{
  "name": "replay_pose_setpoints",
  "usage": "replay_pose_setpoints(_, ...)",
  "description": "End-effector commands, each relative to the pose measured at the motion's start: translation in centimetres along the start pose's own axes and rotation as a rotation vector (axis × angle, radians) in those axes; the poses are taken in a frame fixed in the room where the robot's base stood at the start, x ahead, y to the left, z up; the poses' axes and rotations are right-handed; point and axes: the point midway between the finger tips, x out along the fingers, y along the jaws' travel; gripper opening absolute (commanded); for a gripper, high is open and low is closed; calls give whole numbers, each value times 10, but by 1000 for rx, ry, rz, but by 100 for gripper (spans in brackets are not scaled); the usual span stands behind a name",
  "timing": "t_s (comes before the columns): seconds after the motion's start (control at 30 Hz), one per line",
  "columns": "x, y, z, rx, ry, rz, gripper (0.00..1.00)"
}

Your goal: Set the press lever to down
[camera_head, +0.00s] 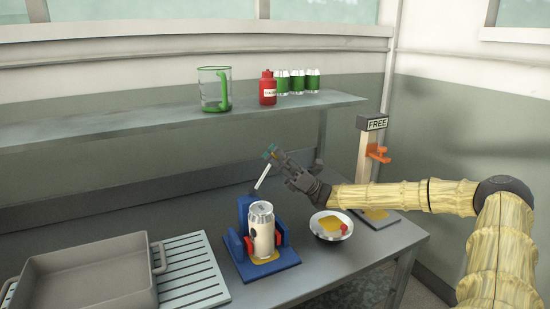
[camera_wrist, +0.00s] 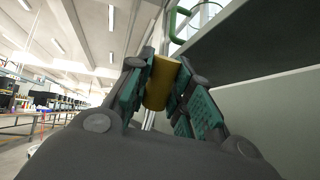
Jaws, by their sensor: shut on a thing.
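The blue press (camera_head: 279,258) stands on the counter with a pale can (camera_head: 261,237) upright in it. Its lever (camera_head: 262,179), a thin metal rod, rises from the top of the press and leans up to the right. My gripper (camera_head: 270,153) is at the lever's upper end, above and behind the can. In the wrist view, the green-padded fingers of my gripper (camera_wrist: 161,84) are shut on the lever's yellow cylindrical knob (camera_wrist: 158,88). In the head view the knob is mostly hidden by the fingers.
A grey tray (camera_head: 85,280) sits on a slatted rack (camera_head: 195,272) at left. A metal bowl (camera_head: 327,236) with food lies right of the press. A post with a FREE sign (camera_head: 376,124) and orange part stands further right. A shelf (camera_head: 160,119) with a jug, bottle and cans hangs behind.

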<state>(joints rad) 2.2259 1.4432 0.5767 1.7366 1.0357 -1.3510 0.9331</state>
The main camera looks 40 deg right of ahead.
Motion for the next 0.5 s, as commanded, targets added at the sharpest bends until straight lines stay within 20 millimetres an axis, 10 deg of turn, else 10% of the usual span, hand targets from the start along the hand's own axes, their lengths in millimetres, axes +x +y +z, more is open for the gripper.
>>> replay_pose_setpoints(0.07, -1, -1, 1, -2, 0, -4, 0)
replay_pose_setpoints(0.1, -1, -1, 1, -1, 0, -4, 27)
replay_pose_setpoints(0.2, -1, -1, 0, -1, 1, -3, 44)
replay_pose_setpoints(0.5, 1, 0, -1, 0, 3, -1, 44)
